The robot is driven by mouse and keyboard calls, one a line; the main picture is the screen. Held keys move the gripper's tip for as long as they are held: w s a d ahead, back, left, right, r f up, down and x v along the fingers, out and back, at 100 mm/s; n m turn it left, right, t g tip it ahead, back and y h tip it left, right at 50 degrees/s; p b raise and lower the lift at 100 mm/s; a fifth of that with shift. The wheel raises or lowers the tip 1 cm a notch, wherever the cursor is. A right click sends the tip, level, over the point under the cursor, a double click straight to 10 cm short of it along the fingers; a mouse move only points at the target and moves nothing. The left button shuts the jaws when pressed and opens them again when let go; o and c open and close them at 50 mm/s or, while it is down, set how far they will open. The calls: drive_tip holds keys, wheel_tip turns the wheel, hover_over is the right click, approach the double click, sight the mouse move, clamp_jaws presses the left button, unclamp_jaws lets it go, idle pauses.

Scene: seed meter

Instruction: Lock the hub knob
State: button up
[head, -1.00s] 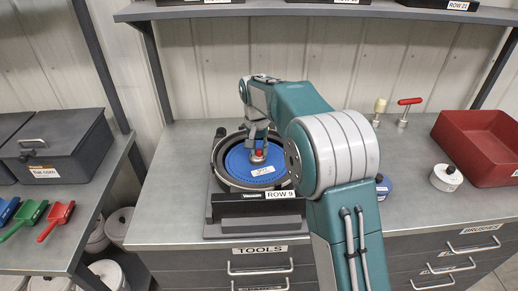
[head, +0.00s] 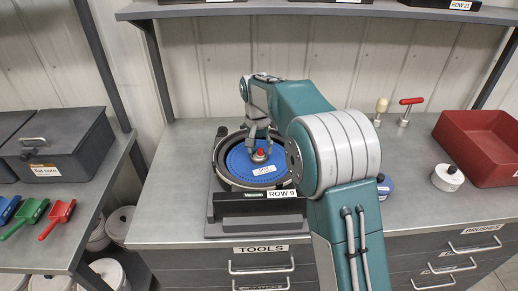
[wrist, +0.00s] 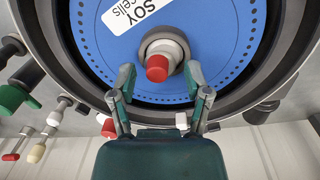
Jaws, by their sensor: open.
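The hub knob (head: 261,154) has a red cap on a pale collar and stands at the middle of the blue seed disc (head: 241,168). In the wrist view the red cap of the knob (wrist: 157,68) shows between and just beyond my fingertips. My gripper (head: 260,137) is above the knob; in the wrist view my gripper (wrist: 160,80) has its two fingers spread on either side of the knob, with gaps visible. The disc bears a white "SOY" label (wrist: 133,12). It sits inside the dark round housing (wrist: 75,60) of the meter marked "ROW 9".
A red bin (head: 478,145), a white lidded pot (head: 447,177) and a red-handled tool (head: 408,110) are on the bench at right. A grey box (head: 58,143) and scoops (head: 58,215) lie on the left bench. A shelf (head: 300,9) spans above. Bare bench is free left of the meter.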

sight(257, 154)
wheel_tip(257, 154, up, 12)
drive_tip(key=shift+a+f, duration=0.25)
drive_tip(key=shift+a, duration=0.15)
drive_tip(key=shift+r, duration=0.1)
